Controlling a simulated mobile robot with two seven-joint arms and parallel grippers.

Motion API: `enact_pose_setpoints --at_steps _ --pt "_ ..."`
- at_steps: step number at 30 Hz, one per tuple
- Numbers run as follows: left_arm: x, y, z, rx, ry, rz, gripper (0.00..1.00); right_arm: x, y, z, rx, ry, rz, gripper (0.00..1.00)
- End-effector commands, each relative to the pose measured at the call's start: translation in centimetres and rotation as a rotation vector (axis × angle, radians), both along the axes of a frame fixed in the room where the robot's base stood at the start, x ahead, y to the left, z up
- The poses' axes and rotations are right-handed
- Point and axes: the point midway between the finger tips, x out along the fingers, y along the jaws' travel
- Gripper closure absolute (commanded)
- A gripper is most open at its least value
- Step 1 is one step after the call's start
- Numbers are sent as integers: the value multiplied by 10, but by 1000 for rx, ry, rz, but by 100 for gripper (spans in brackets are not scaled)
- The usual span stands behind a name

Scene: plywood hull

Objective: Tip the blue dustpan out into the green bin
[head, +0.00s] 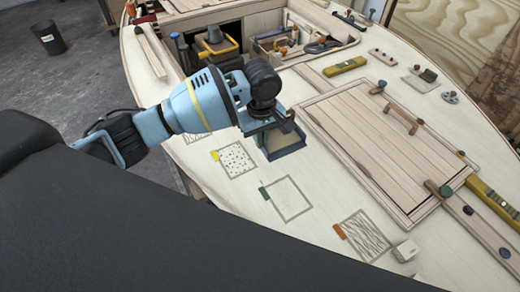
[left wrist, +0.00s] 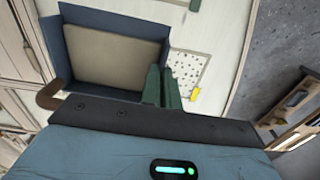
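A blue open-fronted pan, which looks like the dustpan (head: 285,152), is under my left gripper (head: 268,133) in the head view. The left wrist view shows the dustpan (left wrist: 115,60) with blue walls and a plain beige floor; I see no contents there. The green fingers of my left gripper (left wrist: 161,86) are close together at the pan's near right corner. Whether a pan wall lies between them is hidden. A brown hooked piece (left wrist: 52,93) shows beside the pan. No clearly green bin shows; a dark bin (head: 48,38) stands on the floor at far left. My right gripper is out of view.
Marked squares lie on the pale deck: speckled (head: 238,160), empty (head: 288,198) and streaked (head: 363,233). A slatted hatch (head: 385,150) with a handle is on the right. A yellow caddy (head: 217,47) and a wooden tool tray (head: 305,45) are behind. A small white block (head: 405,250) sits at front right.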

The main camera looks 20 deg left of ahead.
Motion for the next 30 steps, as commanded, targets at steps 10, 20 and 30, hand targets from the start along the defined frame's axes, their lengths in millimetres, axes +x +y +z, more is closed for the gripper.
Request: enact_pose_setpoints --at_steps 10,20,30 --pt "0 0 27 0 1 0 100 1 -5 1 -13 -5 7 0" --pt "-3 2 29 -1 -3 -31 100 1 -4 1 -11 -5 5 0" --pt "-62 21 67 0 -25 -532 100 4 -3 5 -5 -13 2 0"
